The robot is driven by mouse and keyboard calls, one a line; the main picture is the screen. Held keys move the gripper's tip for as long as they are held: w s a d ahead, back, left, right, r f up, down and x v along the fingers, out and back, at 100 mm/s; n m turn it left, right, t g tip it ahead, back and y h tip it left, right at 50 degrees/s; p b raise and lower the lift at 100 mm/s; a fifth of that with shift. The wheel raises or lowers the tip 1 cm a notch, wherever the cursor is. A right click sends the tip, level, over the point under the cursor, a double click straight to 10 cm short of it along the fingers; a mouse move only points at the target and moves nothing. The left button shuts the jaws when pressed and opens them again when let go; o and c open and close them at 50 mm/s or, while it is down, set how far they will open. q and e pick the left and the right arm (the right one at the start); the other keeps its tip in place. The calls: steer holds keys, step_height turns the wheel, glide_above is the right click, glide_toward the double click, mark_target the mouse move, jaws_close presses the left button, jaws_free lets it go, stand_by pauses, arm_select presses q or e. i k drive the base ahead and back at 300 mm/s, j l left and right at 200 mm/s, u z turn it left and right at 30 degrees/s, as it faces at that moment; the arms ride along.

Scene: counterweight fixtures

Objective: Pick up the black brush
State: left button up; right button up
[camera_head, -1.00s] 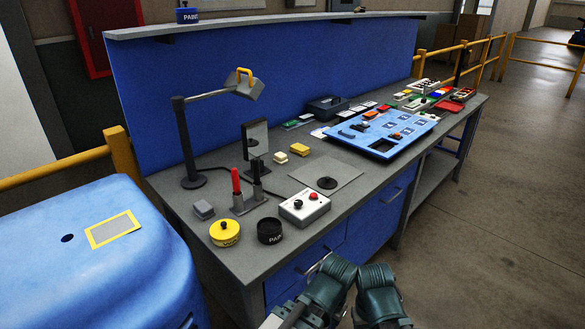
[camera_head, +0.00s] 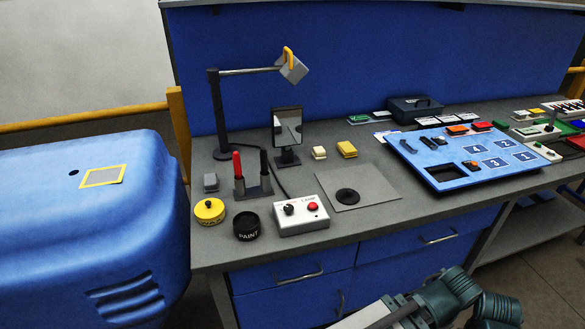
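The black brush (camera_head: 264,170) stands upright in a small grey holder (camera_head: 253,191) at the left end of the workbench. A red-handled brush (camera_head: 237,165) stands beside it on the left in the same holder. The lower ends of both are partly hidden by the holder. Teal links of my own arm show at the bottom right, in front of the bench and well apart from the brush. Neither gripper's fingers can be seen.
A yellow paint pot (camera_head: 209,211), a black paint pot (camera_head: 246,226) and a lamp control box (camera_head: 301,214) stand in front of the holder. A mirror (camera_head: 287,130) and lamp post (camera_head: 218,115) stand behind. A blue tray (camera_head: 430,178) lies to the right.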

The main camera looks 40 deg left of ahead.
mark_target(264, 161)
steer(key=i+l+u, duration=0.1)
steer(key=u, duration=0.7)
